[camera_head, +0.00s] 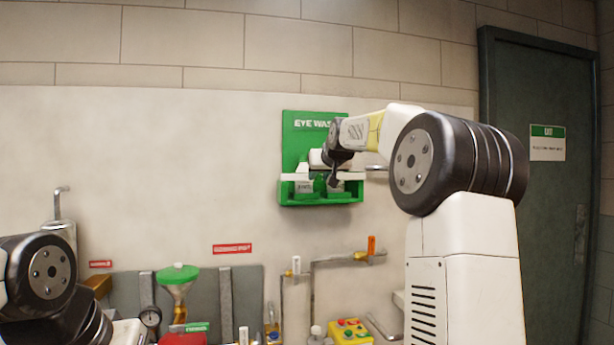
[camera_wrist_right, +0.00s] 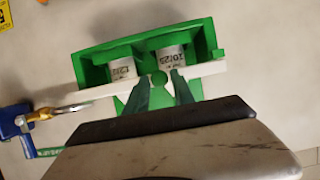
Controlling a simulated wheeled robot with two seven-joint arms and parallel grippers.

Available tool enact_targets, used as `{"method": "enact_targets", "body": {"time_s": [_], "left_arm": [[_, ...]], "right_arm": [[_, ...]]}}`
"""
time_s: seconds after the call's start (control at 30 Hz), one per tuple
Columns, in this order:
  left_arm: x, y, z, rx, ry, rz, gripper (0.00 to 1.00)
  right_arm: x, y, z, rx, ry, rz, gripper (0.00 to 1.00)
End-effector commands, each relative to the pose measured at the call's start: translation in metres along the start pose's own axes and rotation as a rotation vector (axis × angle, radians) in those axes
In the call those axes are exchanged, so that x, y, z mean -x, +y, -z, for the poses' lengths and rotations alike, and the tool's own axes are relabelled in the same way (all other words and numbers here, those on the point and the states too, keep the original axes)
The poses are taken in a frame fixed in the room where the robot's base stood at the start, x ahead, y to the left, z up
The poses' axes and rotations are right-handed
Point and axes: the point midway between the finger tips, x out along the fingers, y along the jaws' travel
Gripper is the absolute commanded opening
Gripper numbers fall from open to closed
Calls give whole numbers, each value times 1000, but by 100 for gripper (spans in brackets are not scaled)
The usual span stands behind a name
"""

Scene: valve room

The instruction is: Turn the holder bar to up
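The green eye wash station (camera_head: 300,125) hangs on the wall in the middle of the head view. The white holder bar (camera_head: 352,176) runs roughly level across its front; in the right wrist view the bar (camera_wrist_right: 208,69) crosses in front of two white labelled bottles (camera_wrist_right: 170,57). My right gripper (camera_head: 335,175) is at the middle of the bar.
A dark door (camera_head: 540,220) with an exit sign is at the right. Below are a green funnel (camera_head: 178,275), pipes with orange and white handles (camera_head: 371,245), and a yellow button box (camera_head: 350,332). The wall left of the station is bare.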

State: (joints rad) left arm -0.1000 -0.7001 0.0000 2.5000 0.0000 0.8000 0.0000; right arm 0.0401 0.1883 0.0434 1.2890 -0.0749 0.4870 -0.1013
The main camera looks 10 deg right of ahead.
Motion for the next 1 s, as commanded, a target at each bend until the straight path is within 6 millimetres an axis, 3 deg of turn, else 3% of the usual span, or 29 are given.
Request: {"method": "enact_targets", "body": {"time_s": [0.03, 0.13, 1.0], "left_arm": [[0, 0, 0, 0, 0, 0, 36], [0, 0, 0, 0, 0, 0, 36], [0, 0, 0, 0, 0, 0, 36]], "right_arm": [[0, 0, 0, 0, 0, 0, 18], [0, 0, 0, 0, 0, 0, 0], [0, 0, 0, 0, -1, 0, 0]]}}
